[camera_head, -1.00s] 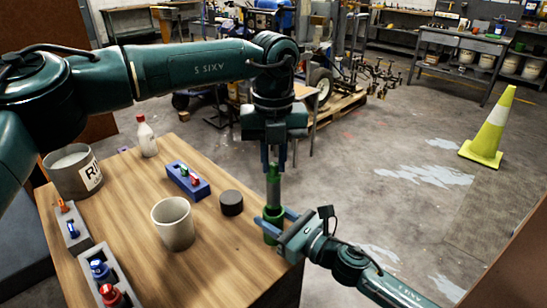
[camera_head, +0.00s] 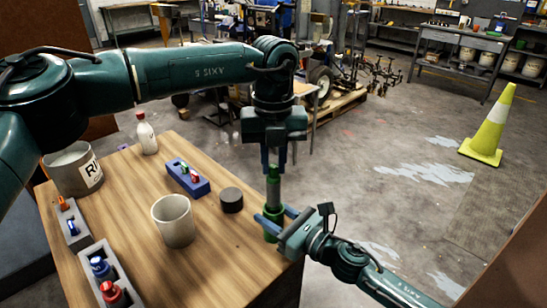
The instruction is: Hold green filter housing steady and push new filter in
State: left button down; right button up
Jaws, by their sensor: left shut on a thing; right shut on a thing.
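The green filter housing (camera_head: 271,236) stands upright near the right edge of the wooden table. My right gripper (camera_head: 270,224) comes in from the right and is shut around it, one blue finger on each side. The new filter (camera_head: 273,190), a slim grey cylinder, stands upright directly above the housing. Its lower end meets the housing's mouth; how deep it sits inside I cannot tell. My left gripper (camera_head: 273,164) points straight down from above and is shut on the filter's top end, which its fingers partly hide.
On the table (camera_head: 225,262) are a dark round cap (camera_head: 231,200), a beige cup (camera_head: 174,222), a blue holder (camera_head: 188,180), a white bottle (camera_head: 147,137), a large can (camera_head: 70,172) and grey holders (camera_head: 116,258) at the left. A yellow-green cone (camera_head: 490,130) stands on the floor.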

aim_at(273, 195)
pick_arm(q)
jog(key=shift+f, duration=4.55)
dwell(1.0)
jog(key=c, duration=0.9)
grip_release()
jog(key=shift+c, duration=0.2)
jog(key=shift+r, duration=0.1)
jog(key=shift+r, duration=3.45)
